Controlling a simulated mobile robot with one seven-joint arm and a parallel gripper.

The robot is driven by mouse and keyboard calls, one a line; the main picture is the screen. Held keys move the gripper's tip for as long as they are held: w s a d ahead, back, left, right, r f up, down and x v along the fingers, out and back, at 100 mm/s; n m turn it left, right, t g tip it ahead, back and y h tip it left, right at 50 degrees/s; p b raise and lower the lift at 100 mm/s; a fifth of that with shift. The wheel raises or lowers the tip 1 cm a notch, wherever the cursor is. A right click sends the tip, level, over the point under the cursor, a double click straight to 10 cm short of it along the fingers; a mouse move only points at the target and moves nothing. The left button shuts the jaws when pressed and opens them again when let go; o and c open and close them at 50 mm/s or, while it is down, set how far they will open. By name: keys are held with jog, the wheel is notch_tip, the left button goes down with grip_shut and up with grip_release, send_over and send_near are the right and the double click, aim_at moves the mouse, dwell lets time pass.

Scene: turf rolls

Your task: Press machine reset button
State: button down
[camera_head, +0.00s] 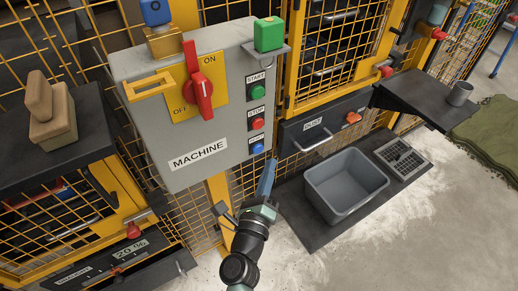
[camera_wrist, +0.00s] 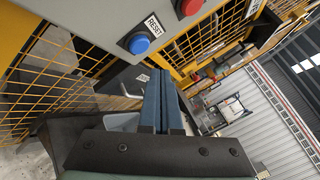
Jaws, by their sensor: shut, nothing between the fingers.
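The grey machine control box (camera_head: 185,130) carries a column of start, stop and reset buttons on its right edge. The blue reset button (camera_head: 257,148) is the lowest, and it shows large in the wrist view (camera_wrist: 139,44) beside its RESET label. My gripper (camera_head: 270,164) is just below and slightly right of the button in the head view. In the wrist view its two blue fingers (camera_wrist: 158,75) are together with nothing between them. Their tips appear below and right of the button, with a visible gap in the picture. Depth to the button is hard to tell.
The red stop button (camera_head: 258,124) and green start button (camera_head: 257,92) sit above reset. A red rotary switch (camera_head: 200,88) is on the box's front. A grey bin (camera_head: 345,208) stands on the dark mat below right. Yellow mesh fencing surrounds the box.

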jog(key=shift+s+d, duration=0.8)
jog(key=shift+s, duration=0.3)
